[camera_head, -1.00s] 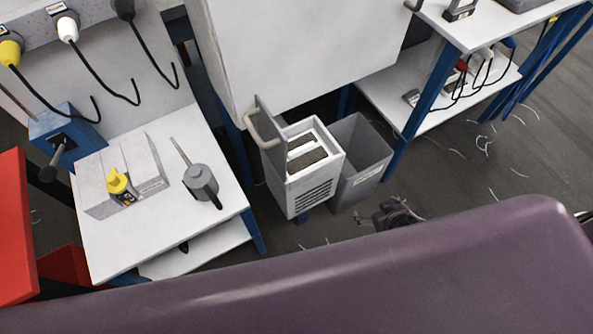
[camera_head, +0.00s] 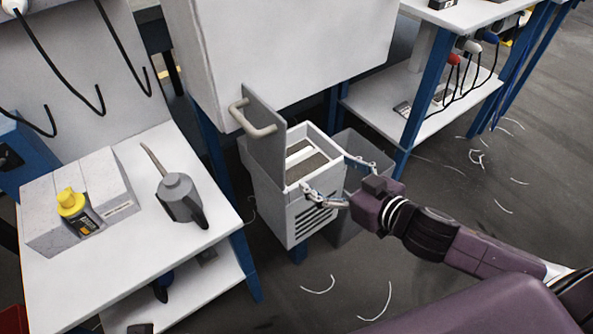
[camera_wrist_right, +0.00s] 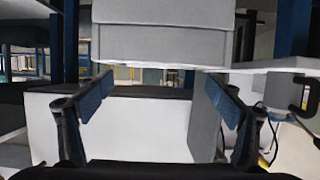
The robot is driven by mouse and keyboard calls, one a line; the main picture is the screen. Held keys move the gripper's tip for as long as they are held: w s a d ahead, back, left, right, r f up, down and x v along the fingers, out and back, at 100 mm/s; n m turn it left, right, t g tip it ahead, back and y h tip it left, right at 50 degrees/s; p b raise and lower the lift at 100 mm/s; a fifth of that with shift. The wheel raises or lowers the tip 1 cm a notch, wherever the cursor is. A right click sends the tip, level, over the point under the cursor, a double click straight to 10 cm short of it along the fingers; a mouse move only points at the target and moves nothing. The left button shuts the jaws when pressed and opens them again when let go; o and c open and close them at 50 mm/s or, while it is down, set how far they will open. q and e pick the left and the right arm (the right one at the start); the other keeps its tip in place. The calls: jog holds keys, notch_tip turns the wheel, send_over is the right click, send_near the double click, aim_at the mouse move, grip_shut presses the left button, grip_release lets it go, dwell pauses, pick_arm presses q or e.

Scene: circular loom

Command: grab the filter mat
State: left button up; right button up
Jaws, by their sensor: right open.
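The filter mat (camera_head: 306,168) is a dark grey pad inside the open top of a white filter box (camera_head: 318,222) with a slotted front. The box's grey lid (camera_head: 265,130) stands upright with a pale handle. My right gripper (camera_head: 338,177) is open at the box's right side. One finger is near the front rim and the other near the right rear rim; whether they touch it I cannot tell. The right wrist view shows both fingers (camera_wrist_right: 157,98) spread, with nothing held between them. The mat cannot be made out there. My left gripper is not in view.
A grey bin (camera_head: 346,146) stands right beside the filter box, partly behind my right gripper. A white shelf (camera_head: 385,95) is at right. Thread scraps lie on the floor.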

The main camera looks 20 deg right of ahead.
aim_at(299, 155)
jog(key=shift+w+a, duration=0.3)
jog(key=shift+w, duration=0.1)
jog(key=b+x, duration=0.1)
jog(key=x, duration=0.3)
jog(key=shift+w+f, duration=0.15)
jog(key=shift+w, duration=0.2)
jog(key=shift+w+a+f, duration=0.25)
jog(key=shift+w+a, duration=0.05)
jog(key=shift+w, duration=0.35)
jog(key=b+x, duration=0.1)
jog(key=x, duration=0.3)
jog(key=shift+w+b, duration=0.2)
jog(key=shift+b, duration=0.1)
jog(key=shift+w+a, duration=0.1)
jog(key=shift+w, duration=0.1)
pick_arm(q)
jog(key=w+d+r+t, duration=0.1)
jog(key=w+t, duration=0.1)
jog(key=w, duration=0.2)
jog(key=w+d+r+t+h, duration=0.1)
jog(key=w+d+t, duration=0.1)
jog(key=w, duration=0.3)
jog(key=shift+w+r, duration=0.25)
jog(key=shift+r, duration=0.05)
pick_arm(e)
jog(key=c, duration=1.3)
